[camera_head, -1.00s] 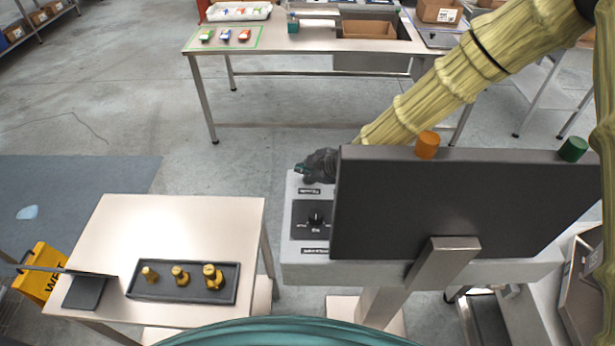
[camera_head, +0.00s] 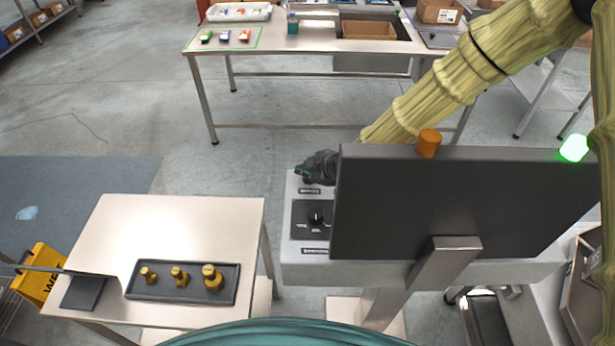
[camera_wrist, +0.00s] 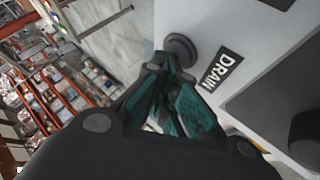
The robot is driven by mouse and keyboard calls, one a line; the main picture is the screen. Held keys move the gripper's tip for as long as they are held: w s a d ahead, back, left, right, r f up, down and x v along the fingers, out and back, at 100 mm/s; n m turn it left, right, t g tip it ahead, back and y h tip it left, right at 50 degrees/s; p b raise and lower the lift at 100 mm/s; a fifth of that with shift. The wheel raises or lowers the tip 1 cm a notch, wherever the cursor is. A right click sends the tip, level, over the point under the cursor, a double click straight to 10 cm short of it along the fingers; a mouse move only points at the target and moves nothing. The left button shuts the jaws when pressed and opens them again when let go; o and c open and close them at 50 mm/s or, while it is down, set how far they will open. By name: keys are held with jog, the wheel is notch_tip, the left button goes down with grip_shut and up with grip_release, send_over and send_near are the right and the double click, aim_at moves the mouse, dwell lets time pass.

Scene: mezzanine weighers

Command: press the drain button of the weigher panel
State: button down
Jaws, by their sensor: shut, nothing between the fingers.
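The weigher panel (camera_head: 296,244) is a grey box partly hidden behind a dark screen in the head view. In the wrist view the drain button (camera_wrist: 181,48) is a round dark knob beside a black DRAIN label (camera_wrist: 222,70). My gripper (camera_wrist: 160,68) is shut and empty, its fingertips right at the near edge of the button; I cannot tell whether they touch it. In the head view my gripper (camera_head: 304,172) is at the panel's far left end, over the button, which it hides.
The dark screen (camera_head: 450,205) stands on the panel's right, with an orange lamp (camera_head: 428,143) and a lit green lamp (camera_head: 573,148) on top. A black rotary switch (camera_head: 316,218) sits nearer on the panel. A steel table (camera_head: 190,220) with brass weights (camera_head: 180,277) is at left.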

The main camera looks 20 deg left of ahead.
aim_at(307, 179)
dwell(0.4)
jog(key=shift+r+p, duration=0.35)
jog(key=shift+r, duration=0.45)
jog(key=shift+r+p, duration=1.1)
jog(key=shift+r, duration=1.4)
